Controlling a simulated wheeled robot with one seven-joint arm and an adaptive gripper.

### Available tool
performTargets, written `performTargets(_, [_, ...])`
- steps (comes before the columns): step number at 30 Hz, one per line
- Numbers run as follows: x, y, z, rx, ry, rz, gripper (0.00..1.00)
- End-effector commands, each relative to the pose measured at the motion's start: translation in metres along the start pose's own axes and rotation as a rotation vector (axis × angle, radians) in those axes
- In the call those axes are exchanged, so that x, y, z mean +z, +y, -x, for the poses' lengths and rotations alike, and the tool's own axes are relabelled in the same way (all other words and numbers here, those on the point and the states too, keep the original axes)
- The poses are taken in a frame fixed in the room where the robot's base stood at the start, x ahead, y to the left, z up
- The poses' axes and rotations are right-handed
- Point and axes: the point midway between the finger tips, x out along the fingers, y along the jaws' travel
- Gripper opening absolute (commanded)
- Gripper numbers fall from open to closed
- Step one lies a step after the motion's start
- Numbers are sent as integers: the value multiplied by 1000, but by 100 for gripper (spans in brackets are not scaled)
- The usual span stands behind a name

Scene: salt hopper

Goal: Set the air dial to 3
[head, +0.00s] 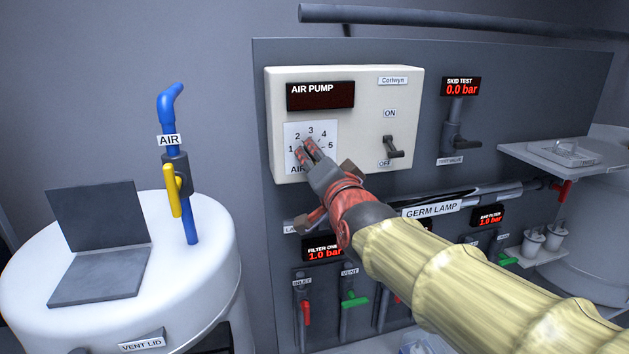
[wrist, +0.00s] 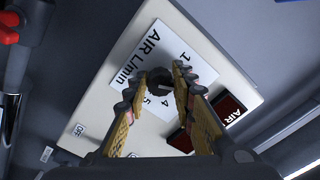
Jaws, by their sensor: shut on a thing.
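The air pump box (head: 372,105) is a cream panel on the wall, with a white dial plate (head: 292,130) at its lower left marked 1 to 5. My gripper (head: 306,148) is at this plate, and its fingers cover the dial in the head view. In the wrist view the air dial (wrist: 158,79) is a dark round knob between the fingertips of my gripper (wrist: 157,78), which is shut on it. The 1, 4 and 5 show around it there. Where the pointer sits is hard to tell.
An ON/OFF lever (head: 391,149) is right of the dial, and the AIR PUMP display (head: 320,95) above it is dark. The germ lamp tube (head: 470,195) runs below the box. A white tank (head: 200,270) with a blue air pipe (head: 191,215) stands at left.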

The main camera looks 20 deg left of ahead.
Motion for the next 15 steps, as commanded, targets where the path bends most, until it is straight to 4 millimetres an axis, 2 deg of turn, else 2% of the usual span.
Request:
performTargets(1, [4, 4, 0, -2, 2, -44, 0])
performTargets(15, [2, 1, 0, 0, 0, -378, 0])
